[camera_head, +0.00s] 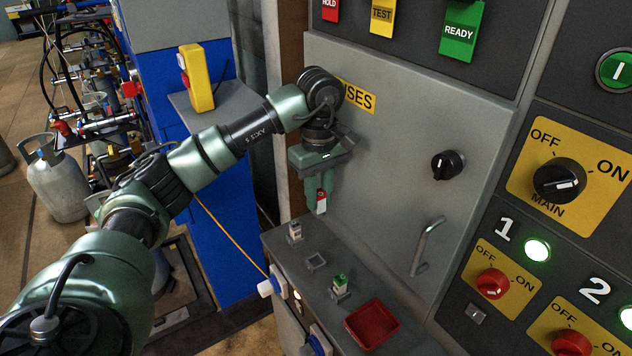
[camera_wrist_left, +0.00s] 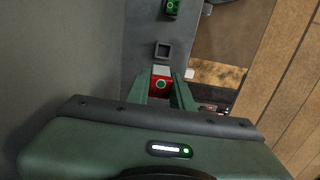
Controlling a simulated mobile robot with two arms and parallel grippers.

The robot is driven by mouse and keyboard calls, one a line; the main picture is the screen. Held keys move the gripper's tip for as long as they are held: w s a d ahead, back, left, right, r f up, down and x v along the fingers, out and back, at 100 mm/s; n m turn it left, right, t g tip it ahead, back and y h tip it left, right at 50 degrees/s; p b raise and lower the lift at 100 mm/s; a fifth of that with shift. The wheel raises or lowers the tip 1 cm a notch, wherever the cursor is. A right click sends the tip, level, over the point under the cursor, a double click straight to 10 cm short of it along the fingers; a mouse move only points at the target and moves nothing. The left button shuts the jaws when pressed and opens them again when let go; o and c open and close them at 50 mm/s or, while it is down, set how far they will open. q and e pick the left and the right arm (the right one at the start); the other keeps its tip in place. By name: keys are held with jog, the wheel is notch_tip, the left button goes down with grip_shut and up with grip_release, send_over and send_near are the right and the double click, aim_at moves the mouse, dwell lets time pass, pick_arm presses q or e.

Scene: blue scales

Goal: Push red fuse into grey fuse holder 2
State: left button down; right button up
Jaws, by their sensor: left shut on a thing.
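My left gripper (camera_head: 320,190) points down above the grey ledge, with its fingers shut on the red fuse (camera_head: 321,203). The fuse has a red body and a pale end, and it also shows between the fingers in the left wrist view (camera_wrist_left: 161,86). No number on the holders is readable. My right gripper is not in view.
A red tray (camera_head: 372,323) lies nearer. The grey cabinet door (camera_head: 400,150) with its handle (camera_head: 427,246) rises beside the ledge.

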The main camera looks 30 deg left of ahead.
pick_arm(q)
notch_tip(320, 180, down, 11)
jog(key=p, duration=0.6)
jog(key=shift+s+r, duration=0.2)
jog(key=shift+s, duration=0.2)
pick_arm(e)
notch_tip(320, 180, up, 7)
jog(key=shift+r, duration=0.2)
pick_arm(q)
jog(key=shift+a+f, duration=0.15)
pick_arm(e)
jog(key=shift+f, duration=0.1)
pick_arm(q)
jog(key=shift+f+b, duration=1.6)
jog(key=shift+f, duration=1.1)
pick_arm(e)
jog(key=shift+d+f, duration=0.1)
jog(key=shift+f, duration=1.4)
pick_arm(q)
jog(key=shift+b, duration=0.75)
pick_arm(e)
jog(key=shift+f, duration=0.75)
pick_arm(q)
jog(key=shift+f+b, duration=0.6)
jog(key=shift+f, duration=0.05)
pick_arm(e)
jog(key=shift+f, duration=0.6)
